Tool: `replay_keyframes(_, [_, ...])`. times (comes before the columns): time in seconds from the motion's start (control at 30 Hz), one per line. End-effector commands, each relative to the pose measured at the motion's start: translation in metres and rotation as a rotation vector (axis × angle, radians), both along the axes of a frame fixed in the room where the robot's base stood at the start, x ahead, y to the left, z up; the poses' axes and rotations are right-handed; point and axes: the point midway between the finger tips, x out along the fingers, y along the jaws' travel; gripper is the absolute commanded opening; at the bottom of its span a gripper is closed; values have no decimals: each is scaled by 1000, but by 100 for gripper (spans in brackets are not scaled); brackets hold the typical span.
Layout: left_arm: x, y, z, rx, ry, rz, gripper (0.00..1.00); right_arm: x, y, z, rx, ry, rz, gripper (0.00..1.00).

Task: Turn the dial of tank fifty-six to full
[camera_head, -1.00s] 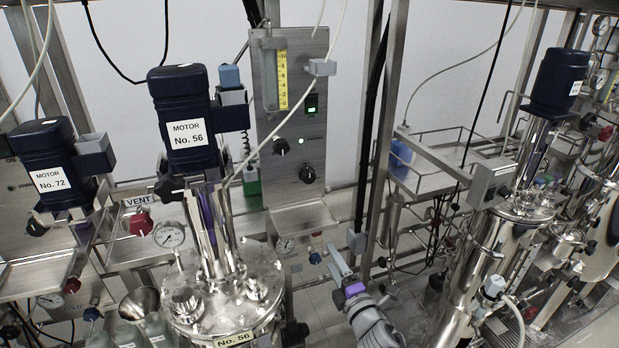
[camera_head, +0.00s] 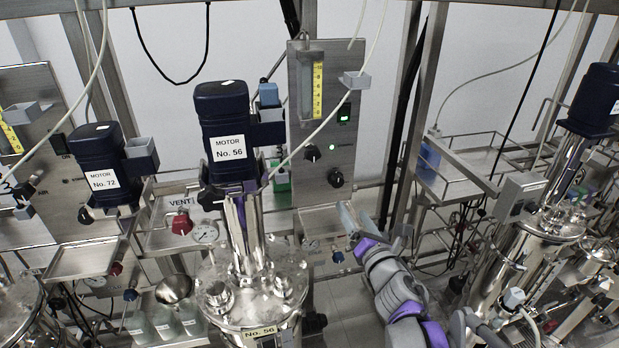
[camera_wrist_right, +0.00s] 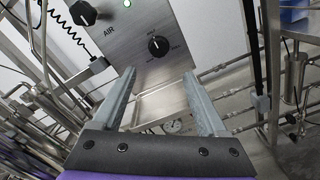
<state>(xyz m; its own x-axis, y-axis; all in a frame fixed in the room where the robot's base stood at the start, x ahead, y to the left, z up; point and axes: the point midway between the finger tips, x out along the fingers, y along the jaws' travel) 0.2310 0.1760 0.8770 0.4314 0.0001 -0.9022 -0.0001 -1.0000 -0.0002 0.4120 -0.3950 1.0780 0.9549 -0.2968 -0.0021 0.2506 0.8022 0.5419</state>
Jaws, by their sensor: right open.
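Tank fifty-six (camera_head: 228,308) is a steel vessel labelled No. 56 under a dark blue motor (camera_head: 222,105) marked MOTOR No. 56. Right behind it stands a steel panel (camera_head: 340,110) with two black dials: an upper dial (camera_head: 312,153) and a lower dial (camera_head: 336,179). In the right wrist view the lower dial (camera_wrist_right: 158,46) has a white pointer mark and sits near the word AIR; the upper dial (camera_wrist_right: 83,12) is at the top left. My right gripper (camera_head: 348,215) is open and empty, below and in front of the lower dial, apart from it. My left gripper is not in view.
A steel shelf (camera_wrist_right: 165,98) juts out below the panel, close to my right fingers. A thin hose (camera_head: 325,120) crosses in front of the panel. Motor No. 72 (camera_head: 97,150) stands left. A frame post (camera_head: 418,110) rises right of the panel.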

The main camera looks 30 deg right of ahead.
Motion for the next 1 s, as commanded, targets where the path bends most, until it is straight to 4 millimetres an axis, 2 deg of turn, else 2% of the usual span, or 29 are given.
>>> replay_keyframes(0.1, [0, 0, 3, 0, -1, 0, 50, -1, -5, 7, -49, 14, -7, 76])
replay_keyframes(0.23, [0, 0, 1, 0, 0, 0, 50, 12, -8, 6, -50, 13, -6, 76])
replay_keyframes(0.5, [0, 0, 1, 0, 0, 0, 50, 59, -23, 6, -48, 14, -5, 76])
replay_keyframes(0.7, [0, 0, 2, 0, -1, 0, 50, 87, -32, 6, -48, 13, -5, 76])
replay_keyframes(1.0, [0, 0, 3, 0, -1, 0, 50, 100, -36, 5, -47, 13, -6, 76])
